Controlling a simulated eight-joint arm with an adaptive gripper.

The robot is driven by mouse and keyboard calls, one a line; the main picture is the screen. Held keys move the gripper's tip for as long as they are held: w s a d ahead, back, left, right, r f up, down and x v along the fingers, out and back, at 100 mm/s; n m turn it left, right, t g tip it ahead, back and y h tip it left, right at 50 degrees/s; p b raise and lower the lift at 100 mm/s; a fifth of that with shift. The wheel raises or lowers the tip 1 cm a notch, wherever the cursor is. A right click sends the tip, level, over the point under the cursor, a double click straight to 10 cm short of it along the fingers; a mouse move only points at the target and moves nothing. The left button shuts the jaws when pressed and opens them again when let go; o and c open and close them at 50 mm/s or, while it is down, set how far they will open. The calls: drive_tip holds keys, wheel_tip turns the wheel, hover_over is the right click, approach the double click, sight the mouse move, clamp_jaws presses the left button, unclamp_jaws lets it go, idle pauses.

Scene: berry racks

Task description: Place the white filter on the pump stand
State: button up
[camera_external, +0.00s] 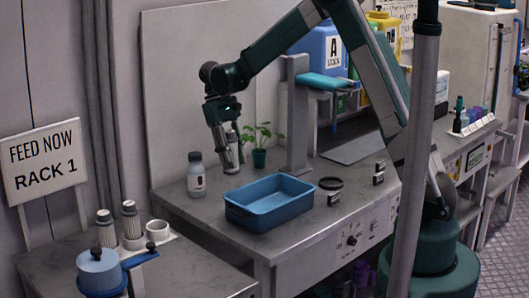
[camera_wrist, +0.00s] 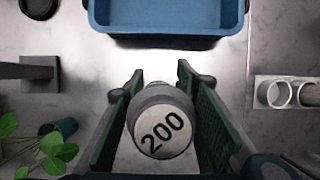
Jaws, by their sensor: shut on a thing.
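My gripper (camera_external: 229,150) is above the back part of the bench, left of the small plant. In the wrist view, my gripper (camera_wrist: 160,105) is shut on a grey-and-white cylinder (camera_wrist: 160,135) with "200" on its round white end. The cylinder also shows as a pale shape below the gripper in the external view (camera_external: 232,158); whether it touches the bench is unclear. Two whitish, dark-topped cylinders (camera_external: 131,222) stand in a white holder at the left beside an empty white cup (camera_external: 157,229). I cannot tell for sure which thing is the pump stand.
A blue tray (camera_external: 268,218) lies in front of the gripper. A grey-capped bottle (camera_external: 197,178) stands to its left. A potted plant (camera_external: 260,158) and a grey post (camera_external: 298,115) are to its right. A blue round device (camera_external: 99,270) sits at lower left.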

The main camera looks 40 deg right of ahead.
drive_tip(key=s+a+f+m+y, duration=0.1)
drive_tip(key=s+a+m, duration=0.2)
drive_tip(key=s+a, duration=0.5)
drive_tip(key=s+a+f+m+t+y+p, duration=0.1)
drive_tip(key=s+a+m, duration=0.2)
drive_tip(key=s+a, duration=0.6)
drive_tip(key=s+a+f+m+y, duration=0.1)
drive_tip(key=s+a+m, duration=0.2)
drive_tip(key=s+a, duration=0.6)
drive_tip(key=a, duration=1.1)
drive_tip(key=shift+f, duration=0.15)
drive_tip(key=shift+f, duration=0.15)
drive_tip(key=shift+f, duration=2.8)
drive_tip(key=shift+f+b, duration=0.35)
drive_tip(key=shift+f, duration=1.7)
